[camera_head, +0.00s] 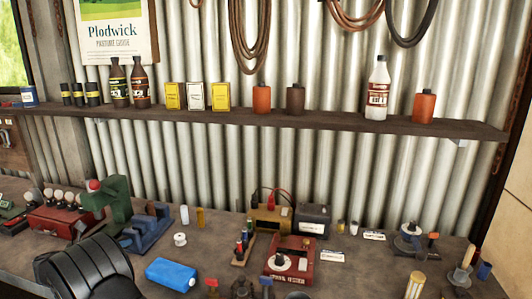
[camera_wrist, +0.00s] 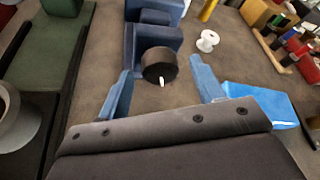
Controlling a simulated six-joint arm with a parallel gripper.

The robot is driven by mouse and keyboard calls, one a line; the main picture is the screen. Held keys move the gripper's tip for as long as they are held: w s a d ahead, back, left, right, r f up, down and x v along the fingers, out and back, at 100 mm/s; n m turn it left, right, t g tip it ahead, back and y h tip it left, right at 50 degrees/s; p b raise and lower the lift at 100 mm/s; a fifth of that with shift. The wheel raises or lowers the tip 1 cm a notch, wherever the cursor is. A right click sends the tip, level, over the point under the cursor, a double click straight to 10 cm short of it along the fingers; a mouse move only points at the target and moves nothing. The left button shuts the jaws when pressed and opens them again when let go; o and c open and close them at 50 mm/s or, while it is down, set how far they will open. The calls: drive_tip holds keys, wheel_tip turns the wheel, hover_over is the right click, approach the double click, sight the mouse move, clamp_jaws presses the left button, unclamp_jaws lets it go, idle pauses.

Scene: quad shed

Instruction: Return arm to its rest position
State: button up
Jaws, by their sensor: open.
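My gripper (camera_wrist: 162,84) shows in the wrist view as two blue fingers spread apart, with nothing held between them. A dark round knob with a small white tip (camera_wrist: 159,64), at the front of a blue vise-like tool (camera_wrist: 150,38), appears between and beyond the fingers; I cannot tell how far away it is. In the head view my black arm rises at the lower left over the bench, and my fingers cannot be made out there. The blue tool (camera_head: 148,230) stands beyond the arm.
A blue container (camera_head: 172,274) lies right of my arm, close to the right finger in the wrist view (camera_wrist: 262,104). A green press (camera_head: 112,203), white spool (camera_head: 180,240) and red tester (camera_head: 289,262) stand on the crowded bench (camera_head: 215,248). A shelf (camera_head: 330,123) runs above.

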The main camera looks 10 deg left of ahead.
drive_tip(key=shift+w+d+f, duration=0.15)
drive_tip(key=shift+w+f, duration=0.1)
drive_tip(key=shift+w, duration=0.3)
drive_tip(key=shift+s, duration=0.1)
drive_tip(key=v, duration=1.7)
drive_tip(key=x, duration=1.7)
drive_tip(key=shift+w+f, duration=0.1)
drive_tip(key=shift+w, duration=0.15)
drive_tip(key=shift+s+r+m+y, duration=0.2)
drive_tip(key=shift+m+y, duration=0.1)
drive_tip(key=shift+m, duration=0.2)
drive_tip(key=m+y, duration=0.2)
drive_tip(key=m, duration=0.1)
drive_tip(key=shift+d+m+y, duration=0.15)
drive_tip(key=shift+m+y, duration=0.15)
drive_tip(key=shift+y, duration=0.1)
drive_tip(key=shift+d+f+m+y, duration=0.15)
drive_tip(key=shift+m+y, duration=0.75)
drive_tip(key=shift+m, duration=0.5)
drive_tip(key=shift+m+y, duration=0.7)
drive_tip(key=shift+m, duration=0.4)
